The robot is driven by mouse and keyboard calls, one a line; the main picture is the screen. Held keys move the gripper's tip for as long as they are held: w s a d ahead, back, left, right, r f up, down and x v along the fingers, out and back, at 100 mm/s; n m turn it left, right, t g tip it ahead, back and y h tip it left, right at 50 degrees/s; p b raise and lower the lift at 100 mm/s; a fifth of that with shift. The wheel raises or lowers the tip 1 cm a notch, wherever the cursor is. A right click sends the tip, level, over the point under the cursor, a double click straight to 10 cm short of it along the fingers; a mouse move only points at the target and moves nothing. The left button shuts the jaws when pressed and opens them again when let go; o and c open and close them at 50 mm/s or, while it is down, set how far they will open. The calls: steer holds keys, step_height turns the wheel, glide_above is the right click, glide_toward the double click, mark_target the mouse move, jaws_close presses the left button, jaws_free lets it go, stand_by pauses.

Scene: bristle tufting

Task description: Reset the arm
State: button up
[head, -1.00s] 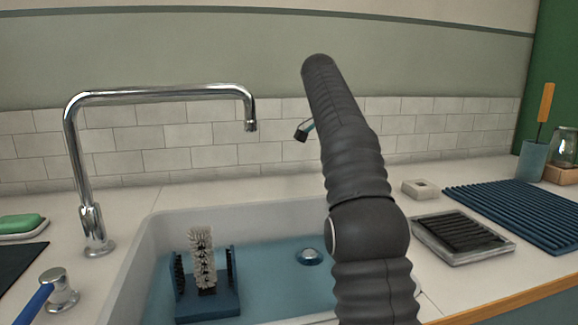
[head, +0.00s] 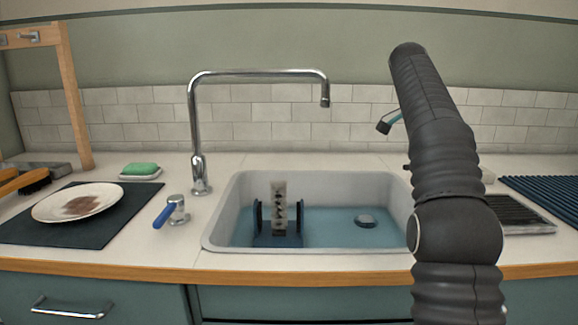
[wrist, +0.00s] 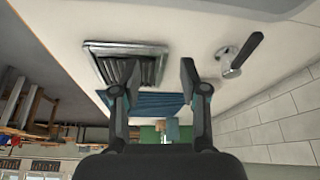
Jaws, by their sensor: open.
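My gripper (wrist: 152,82) shows in the wrist view with its two dark fingers spread wide and nothing between them. Beyond the fingers lie a framed tray with dark ribs (wrist: 100,62) and a blue ribbed mat (wrist: 160,103); the fingers appear apart from both. In the head view my dark arm stands raised at the right, in front of the sink's right end. Only a dark tip with a teal part of my gripper (head: 385,126) shows there, behind the arm, above the counter. The rest of the gripper is hidden.
The sink (head: 225,215) holds a blue brush stand (head: 278,240) with a pale bristle brush (head: 279,203). A chrome faucet (head: 193,130) stands behind. A blue-handled tap (head: 178,210), green soap (head: 139,169) and a stained plate (head: 55,208) on a dark mat (head: 120,222) are left.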

steer(key=s+a+f+n+t, duration=0.1)
steer(key=s+a+n, duration=0.2)
steer(key=s, duration=0.3)
steer(key=s+a+f+n+t+y, duration=0.1)
steer(key=s+a+n, duration=0.2)
steer(key=s, duration=0.3)
steer(key=s+a+f+n+t+y, duration=0.1)
steer(key=s+a+f+n, duration=0.1)
steer(key=s, duration=0.4)
steer(key=shift+a+n, duration=0.9)
steer(key=shift+a, duration=0.5)
steer(key=s+a+f+n+t+y, duration=0.1)
steer(key=s+a+f+n, duration=0.2)
steer(key=s+f, duration=0.5)
steer(key=s+a+f+n+y, duration=0.1)
steer(key=s+a+f+n, duration=0.2)
steer(key=s+f, duration=0.6)
steer(key=shift+s+a+f+t+y, duration=0.2)
steer(key=shift+a+f+t+y, duration=0.1)
steer(key=shift+f+t, duration=0.1)
steer(key=shift+r, duration=0.1)
steer(key=shift+c, duration=0.2)
